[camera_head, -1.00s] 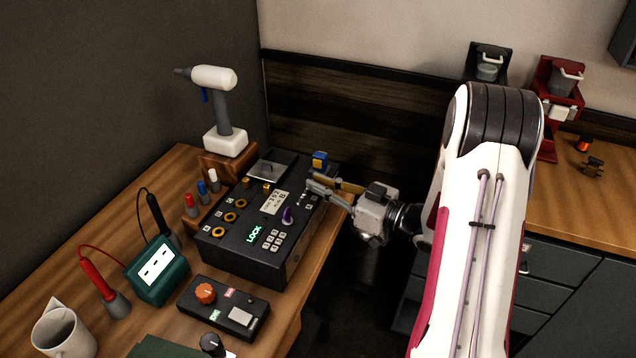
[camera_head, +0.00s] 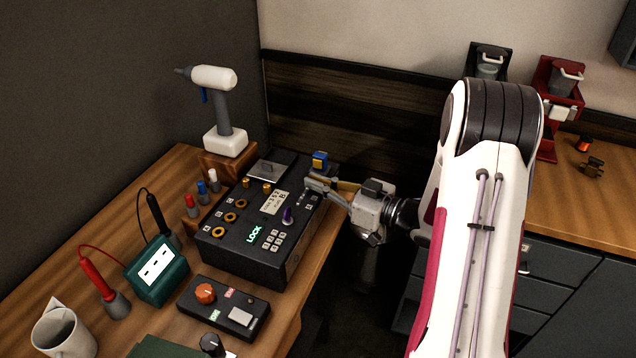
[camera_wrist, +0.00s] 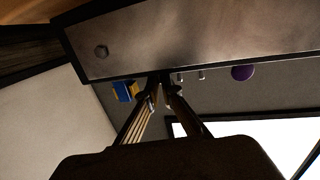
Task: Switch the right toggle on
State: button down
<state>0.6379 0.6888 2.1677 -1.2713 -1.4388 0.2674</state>
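The black control box (camera_head: 235,255) stands on the wooden bench, with a green LOCK light, a keypad and a purple knob (camera_head: 287,215). Small silver toggles (camera_head: 301,198) sit near its right edge, close to my fingertips; which way they lean is too small to tell. In the wrist view, two silver pegs (camera_wrist: 201,74) show between my fingertips and the purple knob. My gripper (camera_head: 308,181) reaches in from the right over the box's right edge. Its fingertips also show in the wrist view (camera_wrist: 161,78), close together with nothing visible between them. Contact with a toggle cannot be told.
A blue and yellow block (camera_head: 320,159) sits just behind my fingers and also shows in the wrist view (camera_wrist: 124,91). A lidded panel (camera_head: 268,168) is at the box's back. A smaller control box (camera_head: 224,308) lies in front.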

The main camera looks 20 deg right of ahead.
jog(key=shift+a+g, duration=0.1)
jog(key=shift+g, duration=0.3)
jog(key=c, duration=2.6)
grip_release()
jog(key=shift+o, duration=0.2)
jog(key=shift+r, duration=0.1)
jog(key=v, duration=1.2)
jog(key=shift+a+r, duration=0.1)
jog(key=shift+a, duration=0.05)
